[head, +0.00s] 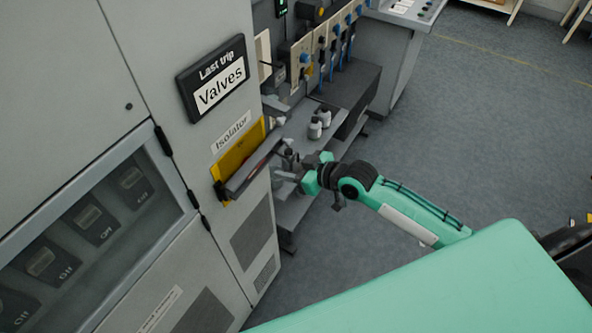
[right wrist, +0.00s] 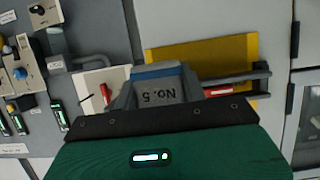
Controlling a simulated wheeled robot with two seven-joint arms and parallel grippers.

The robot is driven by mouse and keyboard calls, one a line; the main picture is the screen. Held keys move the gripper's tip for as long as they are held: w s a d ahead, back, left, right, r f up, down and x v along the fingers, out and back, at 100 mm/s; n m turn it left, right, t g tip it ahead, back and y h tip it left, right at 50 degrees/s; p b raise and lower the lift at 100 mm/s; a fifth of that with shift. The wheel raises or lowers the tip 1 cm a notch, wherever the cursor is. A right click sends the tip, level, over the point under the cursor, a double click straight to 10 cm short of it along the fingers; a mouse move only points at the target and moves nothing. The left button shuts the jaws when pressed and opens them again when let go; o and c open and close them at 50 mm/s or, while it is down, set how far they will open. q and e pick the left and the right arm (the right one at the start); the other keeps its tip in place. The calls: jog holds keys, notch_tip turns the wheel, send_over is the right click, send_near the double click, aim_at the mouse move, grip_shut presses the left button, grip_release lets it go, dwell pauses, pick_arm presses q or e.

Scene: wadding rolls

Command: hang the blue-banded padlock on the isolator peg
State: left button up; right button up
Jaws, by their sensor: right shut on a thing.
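The blue-banded padlock (right wrist: 160,85) shows in the right wrist view as a grey block with a blue band and the label "No. 5", upside down. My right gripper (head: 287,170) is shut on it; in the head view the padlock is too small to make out. The isolator's yellow plate (head: 240,150) is on the cabinet front, with a dark bar-like part before it. The plate also shows in the right wrist view (right wrist: 200,57), behind and right of the padlock. I cannot tell the peg apart, nor whether the padlock touches it. My left gripper is out of view.
The grey cabinet (head: 180,140) fills the left, with a "Valves" sign (head: 217,82) above the isolator. Small bottles (head: 318,123) stand on a shelf behind my right gripper. A panel with hanging blue-marked items (head: 325,45) is further back. The floor at right is open.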

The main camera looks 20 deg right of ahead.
jog(key=x, duration=0.2)
jog(key=b+x, duration=0.1)
jog(key=x, duration=0.1)
jog(key=shift+w+a+r, duration=0.1)
jog(key=shift+a+r, duration=0.05)
jog(key=shift+r, duration=0.15)
jog(key=shift+f, duration=0.25)
dwell(0.5)
jog(key=o, duration=1.2)
jog(key=shift+c, duration=0.2)
jog(key=shift+f, duration=0.1)
jog(key=shift+s, duration=0.2)
